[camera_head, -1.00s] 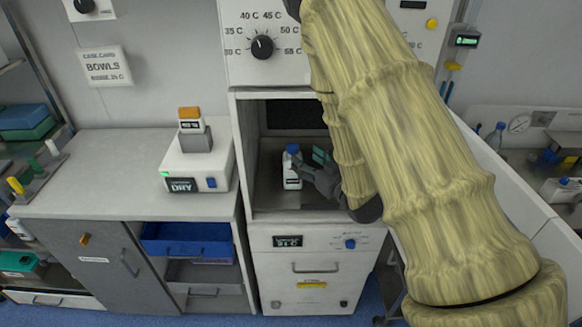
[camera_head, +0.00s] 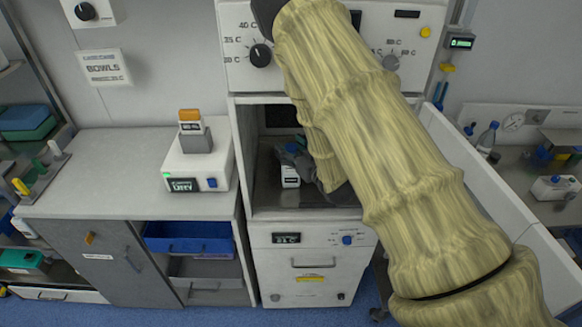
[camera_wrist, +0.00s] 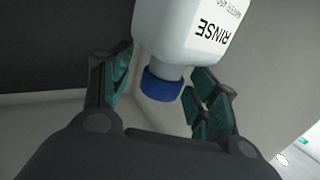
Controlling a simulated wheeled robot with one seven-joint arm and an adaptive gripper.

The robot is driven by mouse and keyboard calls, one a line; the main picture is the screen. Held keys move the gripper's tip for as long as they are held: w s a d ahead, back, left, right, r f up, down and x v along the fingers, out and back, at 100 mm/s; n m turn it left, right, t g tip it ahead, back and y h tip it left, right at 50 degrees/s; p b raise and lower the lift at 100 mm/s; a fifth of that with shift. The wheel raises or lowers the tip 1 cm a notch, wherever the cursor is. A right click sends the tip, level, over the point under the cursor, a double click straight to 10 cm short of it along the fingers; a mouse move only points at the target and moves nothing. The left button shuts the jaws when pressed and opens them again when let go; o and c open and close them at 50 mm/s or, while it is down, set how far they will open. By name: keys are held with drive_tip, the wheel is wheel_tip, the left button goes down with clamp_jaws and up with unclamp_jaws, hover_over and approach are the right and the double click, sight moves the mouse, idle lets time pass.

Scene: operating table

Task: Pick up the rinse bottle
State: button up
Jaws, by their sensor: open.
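The rinse bottle (camera_head: 290,176) is white with a label and stands inside the open cabinet bay; my gripper hides its upper part in the head view. In the wrist view the bottle (camera_wrist: 195,28) shows its "RINSE" label and a blue cap (camera_wrist: 161,86). My gripper (camera_wrist: 158,88) is open, with a dark, teal-padded finger on each side of the cap and neck. I see gaps between the fingers and the bottle, so it is not clamped. In the head view my gripper (camera_head: 293,155) is at the bottle's top, partly hidden by my arm.
The bay (camera_head: 262,205) has side walls and a top panel with knobs close around my arm. A white counter (camera_head: 100,165) with a dryer box (camera_head: 197,170) is at left.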

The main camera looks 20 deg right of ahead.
clamp_jaws()
drive_tip(key=shift+r, duration=0.1)
idle(0.4)
